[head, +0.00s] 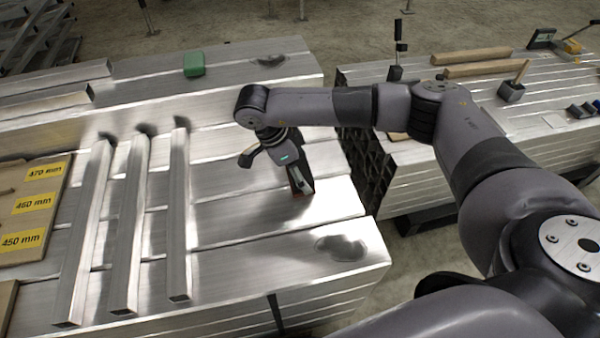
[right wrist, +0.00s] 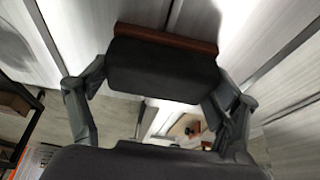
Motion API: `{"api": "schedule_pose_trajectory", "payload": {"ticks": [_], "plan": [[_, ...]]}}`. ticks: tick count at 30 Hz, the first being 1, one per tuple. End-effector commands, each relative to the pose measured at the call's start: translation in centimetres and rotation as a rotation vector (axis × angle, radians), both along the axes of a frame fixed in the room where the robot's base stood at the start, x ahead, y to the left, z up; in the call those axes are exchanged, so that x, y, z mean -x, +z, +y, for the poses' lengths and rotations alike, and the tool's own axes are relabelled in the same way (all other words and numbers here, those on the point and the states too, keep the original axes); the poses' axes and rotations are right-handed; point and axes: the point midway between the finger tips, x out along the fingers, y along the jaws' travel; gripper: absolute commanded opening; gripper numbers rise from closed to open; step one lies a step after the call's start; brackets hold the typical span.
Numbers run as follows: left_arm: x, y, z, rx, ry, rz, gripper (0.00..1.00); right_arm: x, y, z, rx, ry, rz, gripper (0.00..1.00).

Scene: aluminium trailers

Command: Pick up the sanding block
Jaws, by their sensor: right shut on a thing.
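The sanding block (right wrist: 160,68) is a dark grey block with a reddish-brown face along its far edge. It sits between the two fingers of my right gripper (right wrist: 158,88) in the right wrist view, with a finger at each side. In the head view my right gripper (head: 300,184) points down over the right part of the aluminium stack. It is shut on the sanding block, which is mostly hidden there. I cannot tell whether the block touches the metal surface. My left gripper is not in view.
Three upright-edged aluminium bars (head: 127,235) lie left of the gripper. A board with yellow length labels (head: 33,203) is at the far left. A green block (head: 194,64) lies at the back. A second stack (head: 420,185) stands right, across a gap, with wooden pieces (head: 478,68).

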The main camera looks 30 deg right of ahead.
Motion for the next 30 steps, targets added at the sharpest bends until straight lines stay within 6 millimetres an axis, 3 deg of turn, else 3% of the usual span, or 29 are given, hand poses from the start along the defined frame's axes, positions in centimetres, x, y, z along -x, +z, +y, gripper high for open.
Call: {"api": "schedule_pose_trajectory", "payload": {"ticks": [3, 12, 16, 24, 30], "plan": [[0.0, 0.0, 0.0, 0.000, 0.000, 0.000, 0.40, 0.0, 0.0, 0.0, 0.000, 0.001, 0.000, 0.51], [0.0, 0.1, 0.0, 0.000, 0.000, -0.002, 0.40, -0.1, 0.6, 0.0, -0.001, 0.001, -0.002, 0.51], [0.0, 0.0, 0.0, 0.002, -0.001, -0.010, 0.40, -0.1, 2.7, 0.0, -0.002, 0.001, -0.005, 0.51], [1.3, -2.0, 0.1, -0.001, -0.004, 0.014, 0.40, -0.1, 8.0, 0.0, -0.002, 0.002, -0.004, 0.51], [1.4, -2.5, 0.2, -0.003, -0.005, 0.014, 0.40, 0.0, 9.9, 0.0, -0.001, 0.000, -0.001, 0.51]]}}
